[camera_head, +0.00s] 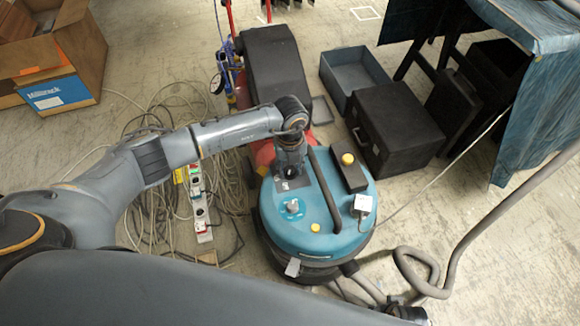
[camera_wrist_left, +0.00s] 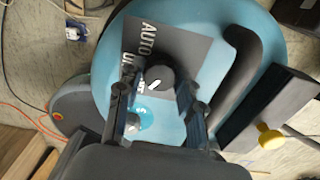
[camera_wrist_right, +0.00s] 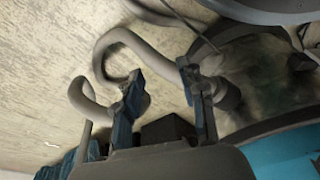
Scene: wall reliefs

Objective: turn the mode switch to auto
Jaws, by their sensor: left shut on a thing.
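The blue vacuum (camera_head: 320,220) stands on the floor in the head view. Its mode switch, a dark round knob (camera_wrist_left: 159,78) with a white pointer mark, sits on a grey label plate (camera_wrist_left: 185,48) in the left wrist view. The word AUTO is printed on the plate, with other lettering below it partly hidden. My left gripper (camera_wrist_left: 154,96) is shut on the knob, one finger at each side; in the head view it points down onto the vacuum's top. Where exactly the pointer aims is hard to tell. My right gripper (camera_wrist_right: 165,88) is open and empty.
A curved black handle (camera_head: 324,188) and a dark box with a yellow knob (camera_head: 347,159) sit beside the switch. A grey hose (camera_head: 480,235) runs at the right. Cables and a power strip (camera_head: 199,205) lie at the left. A black case (camera_head: 393,125) stands behind.

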